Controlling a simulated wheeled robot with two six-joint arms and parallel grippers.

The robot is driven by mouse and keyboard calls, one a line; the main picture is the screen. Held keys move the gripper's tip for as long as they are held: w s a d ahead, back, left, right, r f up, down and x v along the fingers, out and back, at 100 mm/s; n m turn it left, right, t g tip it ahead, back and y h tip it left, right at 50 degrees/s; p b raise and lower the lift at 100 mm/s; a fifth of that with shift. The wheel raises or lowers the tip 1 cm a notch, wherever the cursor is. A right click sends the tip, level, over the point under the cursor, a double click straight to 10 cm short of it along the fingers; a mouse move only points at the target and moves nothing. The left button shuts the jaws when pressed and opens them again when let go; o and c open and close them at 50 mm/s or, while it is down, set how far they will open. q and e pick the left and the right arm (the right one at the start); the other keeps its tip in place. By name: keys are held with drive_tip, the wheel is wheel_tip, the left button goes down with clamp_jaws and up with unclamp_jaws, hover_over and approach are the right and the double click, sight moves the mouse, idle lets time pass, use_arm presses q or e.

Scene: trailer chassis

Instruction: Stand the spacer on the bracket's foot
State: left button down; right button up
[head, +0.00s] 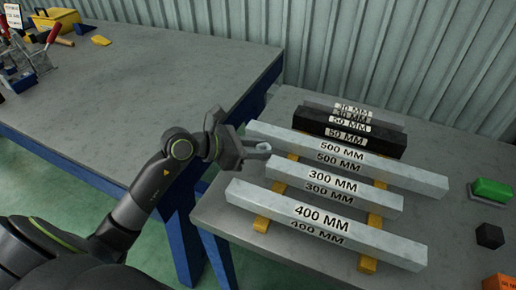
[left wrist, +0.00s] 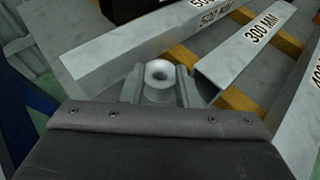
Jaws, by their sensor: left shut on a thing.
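My left gripper (head: 254,150) is shut on a light grey round piece with a hole in its top, which looks like the spacer (left wrist: 159,74). The piece sits upright between the two fingers in the left wrist view. In the head view the gripper is at the left edge of the right-hand table, near the left ends of the 500 MM bar (head: 290,141) and the 300 MM bar (head: 282,170). I cannot make out a bracket or its foot in either view. My right gripper is not in view.
A 400 MM bar (head: 262,203), a black 50 MM bar (head: 310,123) and a grey 30 MM bar lie on the right-hand table with yellow strips (head: 367,264) under the bars. The left table (head: 150,85) is mostly clear.

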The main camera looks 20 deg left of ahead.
use_arm(q)
drive_tip(key=shift+f+b, duration=0.65)
drive_tip(key=shift+f, duration=0.05)
drive_tip(key=c, duration=1.4)
unclamp_jaws()
drive_tip(key=shift+r, duration=0.15)
